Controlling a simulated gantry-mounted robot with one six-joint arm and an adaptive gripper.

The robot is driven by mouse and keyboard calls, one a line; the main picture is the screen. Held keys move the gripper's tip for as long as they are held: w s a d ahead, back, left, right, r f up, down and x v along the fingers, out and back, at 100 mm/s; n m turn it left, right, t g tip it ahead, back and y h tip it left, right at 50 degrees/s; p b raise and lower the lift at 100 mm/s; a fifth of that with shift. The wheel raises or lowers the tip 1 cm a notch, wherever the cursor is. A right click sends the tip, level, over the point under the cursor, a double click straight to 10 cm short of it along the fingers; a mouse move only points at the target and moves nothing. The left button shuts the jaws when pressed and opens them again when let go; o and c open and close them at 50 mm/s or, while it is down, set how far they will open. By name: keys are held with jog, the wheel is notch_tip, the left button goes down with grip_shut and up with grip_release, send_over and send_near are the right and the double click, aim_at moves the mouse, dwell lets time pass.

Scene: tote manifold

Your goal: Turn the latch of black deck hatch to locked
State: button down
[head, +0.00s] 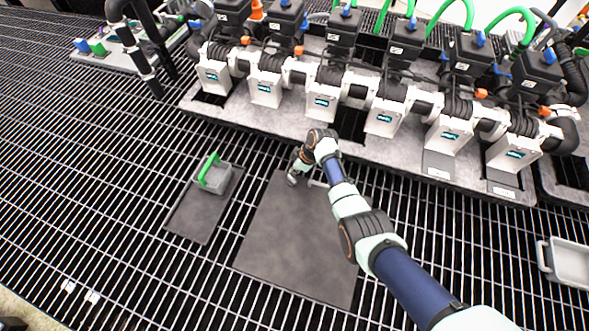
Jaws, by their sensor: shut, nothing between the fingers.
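The black deck hatch (290,240) looks like the large dark square panel lying flat in the floor grating. My arm reaches over its right side from the lower right and covers part of it. My gripper (293,179) is at the hatch's far edge, pointing down, small and partly hidden by my wrist. It looks shut, with nothing seen in it. A small pale piece (318,183) shows just right of my gripper at that edge; I cannot tell whether it is the latch. No latch position can be read, nor whether my gripper touches anything.
A smaller dark panel (195,220) lies to the left, with a grey tote (216,178) with a green handle at its far end. A manifold of white and black valve units (322,103) stands beyond the hatch. Another grey tote (568,262) is at the right edge. Open grating lies left.

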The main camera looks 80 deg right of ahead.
jog(key=shift+a+r+p, duration=0.1)
jog(key=shift+a+p, duration=0.15)
jog(key=shift+p, duration=0.2)
jog(key=shift+a, duration=0.1)
jog(key=shift+s+a+p, duration=0.15)
jog(key=shift+a+p, duration=0.3)
jog(key=shift+p, duration=0.1)
jog(key=d+r+p, duration=0.4)
jog(key=r, duration=0.5)
jog(key=shift+s, duration=0.35)
jog(key=shift+r, duration=0.1)
